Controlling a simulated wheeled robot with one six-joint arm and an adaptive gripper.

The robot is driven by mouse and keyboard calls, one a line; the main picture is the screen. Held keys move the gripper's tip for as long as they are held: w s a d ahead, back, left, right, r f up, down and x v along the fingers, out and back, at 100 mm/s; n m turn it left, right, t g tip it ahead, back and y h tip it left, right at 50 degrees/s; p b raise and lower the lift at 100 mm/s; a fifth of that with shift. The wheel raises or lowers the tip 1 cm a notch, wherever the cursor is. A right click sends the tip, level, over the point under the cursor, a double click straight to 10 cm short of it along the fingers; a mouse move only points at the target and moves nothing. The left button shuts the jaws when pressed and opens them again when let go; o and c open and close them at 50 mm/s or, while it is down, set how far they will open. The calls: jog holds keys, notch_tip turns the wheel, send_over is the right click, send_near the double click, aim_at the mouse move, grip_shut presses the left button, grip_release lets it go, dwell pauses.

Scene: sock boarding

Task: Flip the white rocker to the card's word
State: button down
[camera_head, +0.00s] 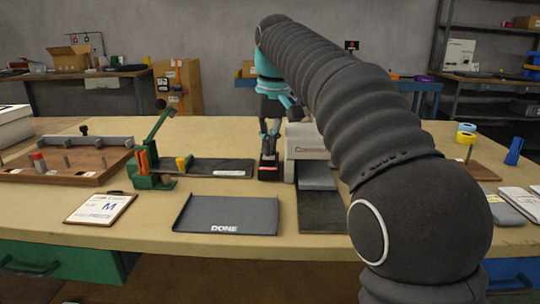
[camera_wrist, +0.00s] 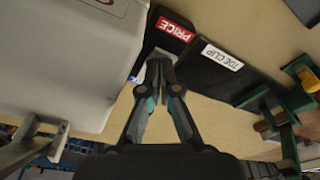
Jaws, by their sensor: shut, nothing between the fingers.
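My gripper (camera_head: 269,140) points down at a small black switch box (camera_head: 268,172) beside the pale machine. In the wrist view my gripper (camera_wrist: 160,62) is shut and empty, its tips right over the box. The box has a red "PRICE" label (camera_wrist: 175,31) on one side and a mostly hidden blue label on the other. A pale part, likely the white rocker (camera_wrist: 149,72), shows beside the fingertips; its tilt and any contact cannot be told. The card (camera_head: 101,208) lies on a clipboard at the front left; a large "M" is readable, its smaller print is not.
The pale machine (camera_head: 305,142) stands close beside the gripper; its body (camera_wrist: 70,60) fills the left of the wrist view. A green clamp (camera_head: 152,170) and black "TOE CLIP" board (camera_head: 222,168) lie left. A "DONE" tray (camera_head: 226,214) lies in front.

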jog(key=shift+f, duration=0.3)
jog(key=shift+r, duration=0.1)
notch_tip(320, 180, up, 5)
jog(key=p, duration=0.5)
jog(key=shift+r, duration=0.95)
